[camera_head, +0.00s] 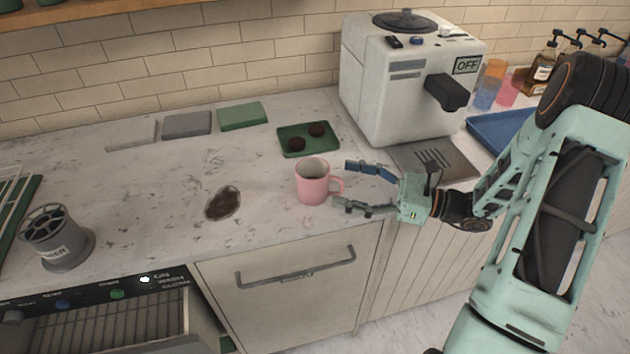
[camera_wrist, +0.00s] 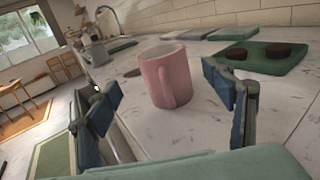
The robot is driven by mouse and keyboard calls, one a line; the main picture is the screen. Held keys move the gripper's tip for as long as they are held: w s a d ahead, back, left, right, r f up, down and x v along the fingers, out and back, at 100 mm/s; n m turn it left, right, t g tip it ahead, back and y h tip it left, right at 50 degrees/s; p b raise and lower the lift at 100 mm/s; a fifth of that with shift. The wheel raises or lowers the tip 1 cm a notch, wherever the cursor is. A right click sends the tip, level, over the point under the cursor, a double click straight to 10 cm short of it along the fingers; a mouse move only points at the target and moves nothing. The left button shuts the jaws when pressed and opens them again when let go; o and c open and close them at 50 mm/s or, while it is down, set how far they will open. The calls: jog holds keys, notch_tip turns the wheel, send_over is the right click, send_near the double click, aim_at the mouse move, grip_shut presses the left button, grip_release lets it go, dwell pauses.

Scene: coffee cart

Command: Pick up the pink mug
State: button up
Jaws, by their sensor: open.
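The pink mug (camera_head: 312,183) stands upright on the marble counter, near its front edge. Its handle points right, toward my gripper. My gripper (camera_head: 356,186) is open and empty, with its fingertips just right of the mug, near the handle. In the wrist view the mug (camera_wrist: 166,75) stands ahead between the two spread fingers of my gripper (camera_wrist: 163,95), its handle facing the camera. I cannot tell whether a fingertip touches the handle.
A green tray (camera_head: 288,151) with two dark round pieces lies behind the mug. A dark brown spill (camera_head: 222,204) is left of it. A white coffee machine (camera_head: 385,95) stands behind right. A grey holder (camera_head: 57,238) is far left. Folded cloths (camera_head: 186,125) lie along the back.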

aim_at(328, 179)
jog(key=x, duration=0.3)
jog(key=p+x, duration=0.1)
jog(key=x, duration=0.3)
jog(key=shift+w+a+f, duration=0.25)
jog(key=shift+w, duration=0.1)
jog(key=shift+c, duration=0.2)
jog(key=c, duration=1.5)
